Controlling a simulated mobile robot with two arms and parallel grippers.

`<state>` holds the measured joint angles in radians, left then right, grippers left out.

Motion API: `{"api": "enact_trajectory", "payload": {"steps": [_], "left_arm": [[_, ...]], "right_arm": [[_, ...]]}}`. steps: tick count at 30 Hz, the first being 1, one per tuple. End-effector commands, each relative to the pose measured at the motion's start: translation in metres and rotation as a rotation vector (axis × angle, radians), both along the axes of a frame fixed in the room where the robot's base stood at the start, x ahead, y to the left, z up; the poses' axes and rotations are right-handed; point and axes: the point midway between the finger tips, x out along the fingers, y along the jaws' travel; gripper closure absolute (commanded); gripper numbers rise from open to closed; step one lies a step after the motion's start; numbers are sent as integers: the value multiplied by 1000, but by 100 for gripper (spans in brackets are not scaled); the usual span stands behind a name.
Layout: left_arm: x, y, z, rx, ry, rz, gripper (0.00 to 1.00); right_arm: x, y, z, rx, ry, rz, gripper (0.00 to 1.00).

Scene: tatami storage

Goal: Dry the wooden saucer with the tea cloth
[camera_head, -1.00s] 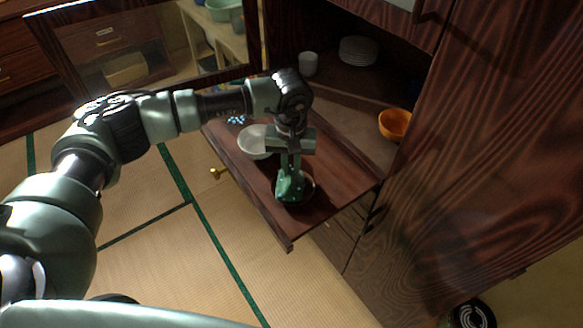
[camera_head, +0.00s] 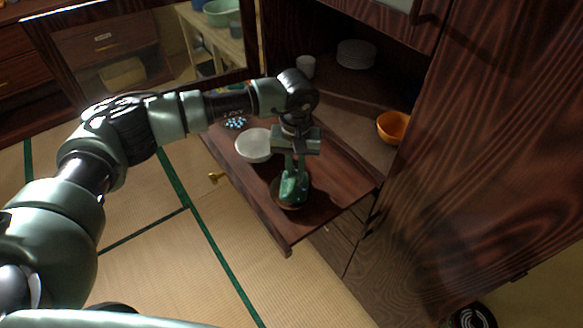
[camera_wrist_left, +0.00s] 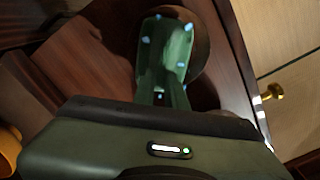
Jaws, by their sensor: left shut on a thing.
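The wooden saucer (camera_head: 275,191) is a round brown dish on the pulled-out wooden board, mostly covered by the cloth. It also shows in the left wrist view (camera_wrist_left: 203,48), to the right of the cloth. The tea cloth (camera_head: 293,188) is green; in the left wrist view (camera_wrist_left: 166,50) it has pale blue dots and lies over the saucer. My left gripper (camera_head: 295,170) points down above the saucer, shut on the cloth. Its fingertips are hidden, and I cannot tell how hard the cloth presses on the saucer. My right gripper is not in view.
A white bowl (camera_head: 254,145) stands on the board (camera_head: 335,190) beside my left gripper, with a blue-dotted item (camera_head: 235,123) behind it. An orange bowl (camera_head: 393,127), white plates (camera_head: 357,53) and a white cup (camera_head: 306,67) are in the cabinet. The board's right part is clear.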

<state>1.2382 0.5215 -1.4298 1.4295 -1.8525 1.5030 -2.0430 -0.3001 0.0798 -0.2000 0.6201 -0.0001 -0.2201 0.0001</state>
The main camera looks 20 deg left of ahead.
Motion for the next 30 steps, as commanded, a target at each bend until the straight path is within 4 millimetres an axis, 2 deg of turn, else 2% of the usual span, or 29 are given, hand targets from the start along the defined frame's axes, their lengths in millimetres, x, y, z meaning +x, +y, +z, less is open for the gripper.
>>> {"api": "enact_trajectory", "payload": {"steps": [5,12,30], "left_arm": [[0,0,0,0,0,1,100],[-14,-2,-3,0,1,0,100],[-15,-2,-2,1,4,0,100]], "right_arm": [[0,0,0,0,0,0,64],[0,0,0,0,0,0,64],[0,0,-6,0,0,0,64]]}}
